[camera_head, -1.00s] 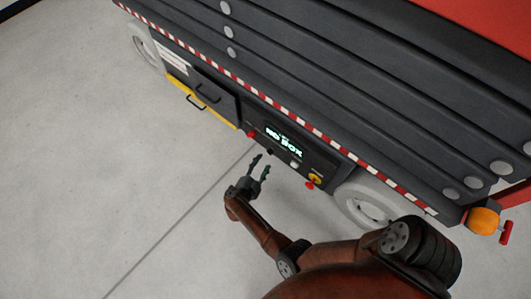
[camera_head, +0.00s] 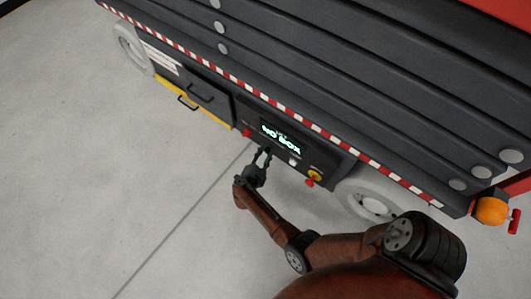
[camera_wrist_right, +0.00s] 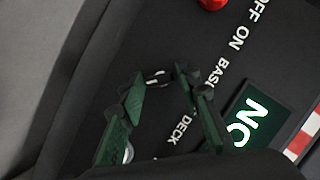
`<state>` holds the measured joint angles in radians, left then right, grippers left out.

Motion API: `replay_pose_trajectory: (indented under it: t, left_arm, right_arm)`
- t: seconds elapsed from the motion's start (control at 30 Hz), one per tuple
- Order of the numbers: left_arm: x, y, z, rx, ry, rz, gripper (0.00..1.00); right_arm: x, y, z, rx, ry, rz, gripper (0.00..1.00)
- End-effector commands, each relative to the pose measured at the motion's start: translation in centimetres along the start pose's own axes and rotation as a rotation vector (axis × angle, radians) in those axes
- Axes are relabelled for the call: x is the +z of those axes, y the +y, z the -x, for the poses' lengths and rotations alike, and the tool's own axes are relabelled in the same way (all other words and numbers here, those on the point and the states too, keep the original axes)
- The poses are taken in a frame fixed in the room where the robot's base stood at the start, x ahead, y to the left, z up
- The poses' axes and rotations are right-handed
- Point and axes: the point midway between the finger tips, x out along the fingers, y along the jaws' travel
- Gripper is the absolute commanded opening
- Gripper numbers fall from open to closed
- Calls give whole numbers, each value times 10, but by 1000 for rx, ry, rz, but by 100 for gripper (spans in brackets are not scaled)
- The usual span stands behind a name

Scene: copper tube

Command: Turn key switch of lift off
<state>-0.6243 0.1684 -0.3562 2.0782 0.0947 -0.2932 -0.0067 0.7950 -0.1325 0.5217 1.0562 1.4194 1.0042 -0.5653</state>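The lift (camera_head: 330,70) has a dark control panel with a lit display (camera_head: 281,138), which also shows in the right wrist view (camera_wrist_right: 247,122). In that view a small silver key switch (camera_wrist_right: 158,78) sits on the panel beside "OFF ON BASE DECK" lettering. My right gripper (camera_head: 263,153) is at the panel, below the display. In the right wrist view its green-padded fingers (camera_wrist_right: 166,82) are apart, one on each side of the key switch. I see a gap and cannot tell any contact. The key switch is hard to make out in the head view. My left gripper is not in view.
A red button (camera_head: 247,133) is left of the display; a red knob shows in the right wrist view (camera_wrist_right: 212,3). A yellow-ringed switch (camera_head: 315,175) and red knob (camera_head: 309,183) are to the right. A wheel (camera_head: 370,200) stands near my arm. The floor at left is clear.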

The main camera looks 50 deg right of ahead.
Motion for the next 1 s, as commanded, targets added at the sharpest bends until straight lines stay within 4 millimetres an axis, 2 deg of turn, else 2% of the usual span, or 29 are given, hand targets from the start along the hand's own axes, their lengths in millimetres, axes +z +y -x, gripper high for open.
replay_pose_trajectory:
  t: [0.07, 0.4, 0.7, 0.8, 1.0]
  left_arm:
    - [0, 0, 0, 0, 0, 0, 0]
    - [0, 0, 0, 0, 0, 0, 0]
    - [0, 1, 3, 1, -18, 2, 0]
    - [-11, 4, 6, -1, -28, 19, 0]
    - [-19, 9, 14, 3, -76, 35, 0]
  right_arm:
    - [0, 0, 0, 0, 0, 0, 24]
    - [0, 1, 0, 0, 0, 0, 1]
    - [0, -1, 1, 16, -1, 35, 0]
    - [-1, -3, 1, 33, -1, 75, 0]
    - [0, -5, 2, 87, -3, 205, 0]
